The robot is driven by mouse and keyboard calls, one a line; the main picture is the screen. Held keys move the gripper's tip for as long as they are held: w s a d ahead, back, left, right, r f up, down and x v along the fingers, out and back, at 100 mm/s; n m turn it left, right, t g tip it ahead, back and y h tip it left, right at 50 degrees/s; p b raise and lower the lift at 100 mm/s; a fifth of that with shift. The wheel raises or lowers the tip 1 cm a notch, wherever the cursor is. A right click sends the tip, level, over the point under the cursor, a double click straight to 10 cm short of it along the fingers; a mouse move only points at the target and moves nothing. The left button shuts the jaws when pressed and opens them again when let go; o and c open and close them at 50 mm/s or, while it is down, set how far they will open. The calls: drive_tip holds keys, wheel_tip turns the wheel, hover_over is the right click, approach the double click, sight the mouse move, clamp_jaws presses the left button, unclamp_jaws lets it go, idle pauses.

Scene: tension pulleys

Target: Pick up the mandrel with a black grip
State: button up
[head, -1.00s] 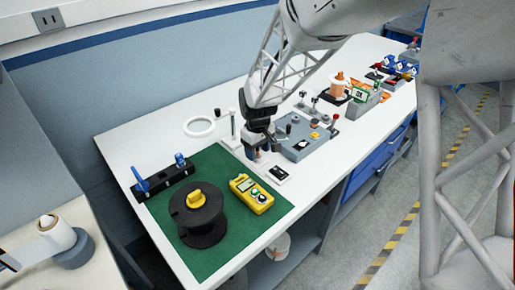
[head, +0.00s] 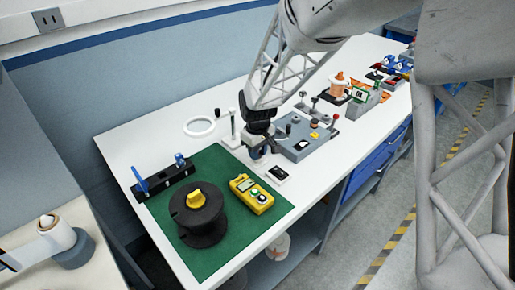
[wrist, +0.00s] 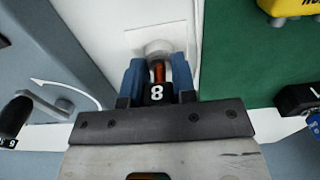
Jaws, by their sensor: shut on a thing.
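My gripper (head: 256,152) is over the white bench, just right of the green mat's far corner. In the wrist view, its blue fingers (wrist: 160,78) are closed on a narrow copper-brown piece (wrist: 159,72), which appears to be the mandrel. A black part marked with a white 8 (wrist: 158,93) sits between the fingers, near the gripper body. A round pale piece (wrist: 159,48) shows just beyond the fingertips; I cannot tell whether it is joined to the held piece. In the head view the fingers and wrist largely hide the held piece.
The green mat (head: 222,250) carries a black spool (head: 202,222), a yellow meter (head: 252,194) and a black rack with blue parts (head: 163,183). A white post (head: 234,128) and white ring (head: 199,127) stand left of my gripper. A grey control box (head: 303,146) is close on its right.

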drive_tip(key=shift+r, duration=0.2)
drive_tip(key=shift+c, duration=0.3)
drive_tip(key=shift+r, duration=0.55)
wheel_tip(320, 180, up, 2)
drive_tip(key=shift+r, duration=0.1)
drive_tip(key=s+d, duration=0.1)
drive_tip(key=s, duration=0.4)
drive_tip(key=s+d+r, duration=0.1)
drive_tip(key=s+d, duration=0.1)
drive_tip(key=s, duration=0.3)
drive_tip(key=s+d, duration=0.2)
drive_tip(key=s, duration=0.3)
drive_tip(key=shift+s+d+r, duration=0.1)
drive_tip(key=shift+r, duration=0.05)
drive_tip(key=shift+r, duration=0.1)
drive_tip(key=shift+r, duration=2.4)
